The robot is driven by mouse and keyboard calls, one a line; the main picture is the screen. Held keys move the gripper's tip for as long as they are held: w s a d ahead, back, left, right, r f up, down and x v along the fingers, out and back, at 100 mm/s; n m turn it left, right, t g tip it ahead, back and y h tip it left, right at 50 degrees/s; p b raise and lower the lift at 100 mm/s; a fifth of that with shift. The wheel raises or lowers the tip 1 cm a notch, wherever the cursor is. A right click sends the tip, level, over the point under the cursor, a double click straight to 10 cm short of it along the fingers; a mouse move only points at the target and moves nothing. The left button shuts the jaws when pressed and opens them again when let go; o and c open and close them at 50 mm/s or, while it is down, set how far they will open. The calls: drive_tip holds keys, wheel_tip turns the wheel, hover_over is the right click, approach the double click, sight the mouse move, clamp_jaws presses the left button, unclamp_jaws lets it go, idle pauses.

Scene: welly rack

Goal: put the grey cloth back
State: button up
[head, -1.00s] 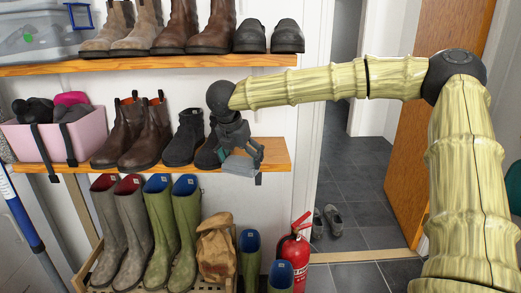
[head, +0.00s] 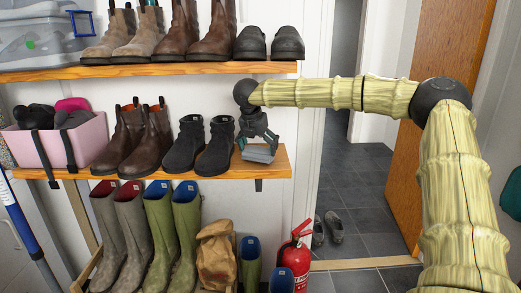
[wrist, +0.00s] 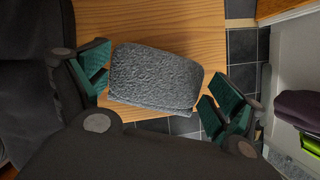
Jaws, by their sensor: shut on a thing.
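The grey cloth (head: 260,153) is a folded, rough-textured bundle at the right end of the middle wooden shelf (head: 225,169). My gripper (head: 257,143) is over it from above and shut on it. In the wrist view the cloth (wrist: 155,77) lies between the green finger pads of my gripper (wrist: 158,92), with wood beneath it and dark floor tiles past the shelf's end. I cannot tell whether the cloth touches the shelf or hangs just above it.
Black ankle boots (head: 216,147) stand just left of my gripper. The upper shelf (head: 160,70) holds more shoes overhead. A fire extinguisher (head: 295,258) and wellies (head: 184,222) stand below. A doorway with an open wooden door (head: 452,110) is to the right.

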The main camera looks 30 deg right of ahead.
drive_tip(key=shift+w+d+f, duration=0.4)
drive_tip(key=shift+w+d, duration=0.25)
drive_tip(key=shift+d, duration=0.2)
drive_tip(key=shift+s+f, duration=0.1)
drive_tip(key=shift+f, duration=0.3)
drive_tip(key=shift+c, duration=0.3)
drive_tip(key=o, duration=0.6)
drive_tip(key=shift+a+r, duration=0.1)
drive_tip(key=shift+r, duration=0.3)
drive_tip(key=shift+s+a+r, duration=0.15)
drive_tip(key=shift+a+r, duration=0.05)
drive_tip(key=shift+a, duration=0.1)
drive_tip(key=s+a, duration=0.2)
drive_tip(key=a, duration=0.1)
drive_tip(key=s+a, duration=0.2)
drive_tip(key=a, duration=0.1)
drive_tip(key=s+a, duration=0.3)
drive_tip(key=shift+a, duration=0.2)
